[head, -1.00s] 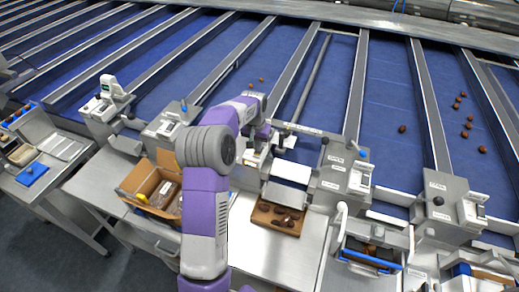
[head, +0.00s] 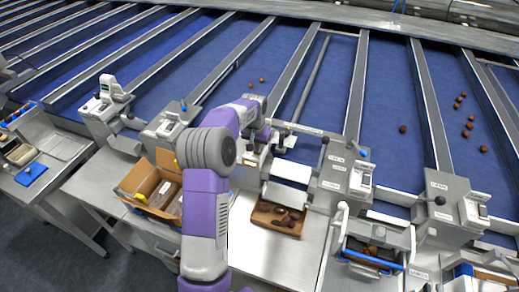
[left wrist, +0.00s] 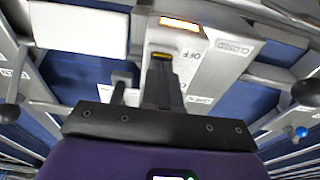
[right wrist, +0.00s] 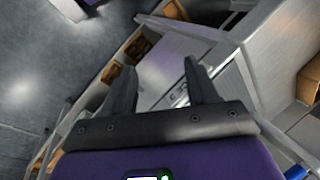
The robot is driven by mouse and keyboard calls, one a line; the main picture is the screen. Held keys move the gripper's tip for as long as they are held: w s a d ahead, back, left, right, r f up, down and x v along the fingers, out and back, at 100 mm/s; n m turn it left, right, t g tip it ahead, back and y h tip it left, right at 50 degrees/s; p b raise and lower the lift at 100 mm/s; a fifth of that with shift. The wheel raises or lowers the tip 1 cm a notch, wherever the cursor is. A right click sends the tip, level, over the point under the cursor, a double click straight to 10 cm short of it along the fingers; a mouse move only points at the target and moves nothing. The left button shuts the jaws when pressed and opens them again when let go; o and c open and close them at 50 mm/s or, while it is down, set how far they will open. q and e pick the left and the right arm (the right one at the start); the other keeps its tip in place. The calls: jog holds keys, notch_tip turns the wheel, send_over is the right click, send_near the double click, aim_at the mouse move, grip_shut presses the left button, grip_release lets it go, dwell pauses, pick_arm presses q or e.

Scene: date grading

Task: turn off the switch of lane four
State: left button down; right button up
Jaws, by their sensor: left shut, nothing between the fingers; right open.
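My left gripper (head: 262,148) is shut and empty at the control box of a lane in the middle of the head view. In the left wrist view its fingertips (left wrist: 162,62) are right at the face of the switch box (left wrist: 203,75), beside the printed word OFF. A small amber-lit part shows at the fingertips, and another amber strip (left wrist: 180,23) lies above. The fingers partly hide the switch; I cannot tell its position or whether they touch it. The lane number is not legible. My right gripper (right wrist: 160,80) is open and empty, away from the switches.
A wooden tray of dates (head: 275,222) stands below the left gripper. An open cardboard box (head: 152,190) is to its left. Blue belts (head: 388,110) with scattered dates run behind metal dividers. More control boxes (head: 347,170) stand to the right.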

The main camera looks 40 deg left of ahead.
pick_arm(q)
jog(key=shift+f, duration=0.2)
jog(key=shift+r+p, duration=2.75)
jog(key=shift+r, duration=0.85)
jog(key=shift+f, duration=0.1)
